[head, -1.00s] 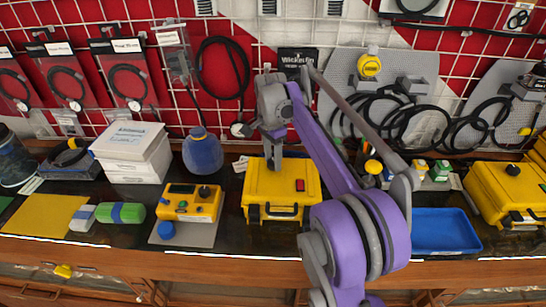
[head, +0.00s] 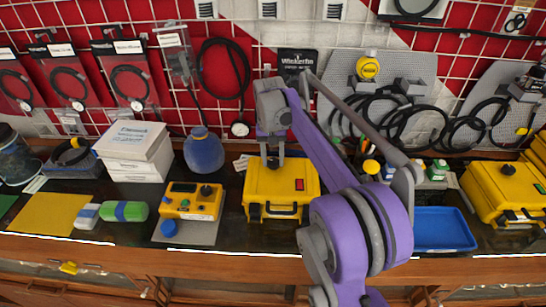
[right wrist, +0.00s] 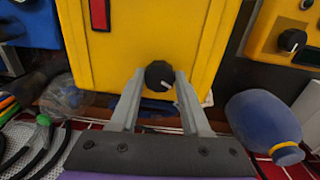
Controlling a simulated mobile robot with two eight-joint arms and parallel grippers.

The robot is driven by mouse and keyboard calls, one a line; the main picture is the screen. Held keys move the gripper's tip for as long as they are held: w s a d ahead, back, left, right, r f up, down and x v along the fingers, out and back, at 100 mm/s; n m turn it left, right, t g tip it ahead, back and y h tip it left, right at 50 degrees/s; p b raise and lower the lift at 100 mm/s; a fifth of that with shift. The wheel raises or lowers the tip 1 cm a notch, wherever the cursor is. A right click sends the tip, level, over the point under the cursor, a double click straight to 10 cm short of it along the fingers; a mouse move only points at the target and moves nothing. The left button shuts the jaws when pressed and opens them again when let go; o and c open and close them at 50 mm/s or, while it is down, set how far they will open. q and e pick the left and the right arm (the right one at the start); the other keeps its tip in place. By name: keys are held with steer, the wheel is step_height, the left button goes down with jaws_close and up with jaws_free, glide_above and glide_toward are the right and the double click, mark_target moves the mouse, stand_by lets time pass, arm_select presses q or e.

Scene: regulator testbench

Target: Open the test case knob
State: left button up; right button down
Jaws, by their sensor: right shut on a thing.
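My right gripper (head: 272,160) reaches down to the top left of the case. In the right wrist view its two grey fingers (right wrist: 159,86) are on either side of the knob, shut on it. In the head view the knob is hidden by the gripper. My left gripper is not in view.
Left of the case are a yellow meter box (head: 192,201), a blue round container (head: 204,153) and white boxes (head: 133,152). A blue tray (head: 441,231) and another yellow case (head: 505,194) are on the right. Cables hang on the red wall behind.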

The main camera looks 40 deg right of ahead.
mark_target(271, 162)
steer(key=n, duration=0.5)
stand_by(0.6)
steer(key=shift+c, duration=1.8)
jaws_free()
steer(key=shift+r, duration=0.1)
step_height(271, 162, up, 11)
steer(key=p, duration=0.1)
steer(key=shift+a+f, duration=0.2)
steer(key=shift+a, duration=0.05)
steer(key=shift+a, duration=0.1)
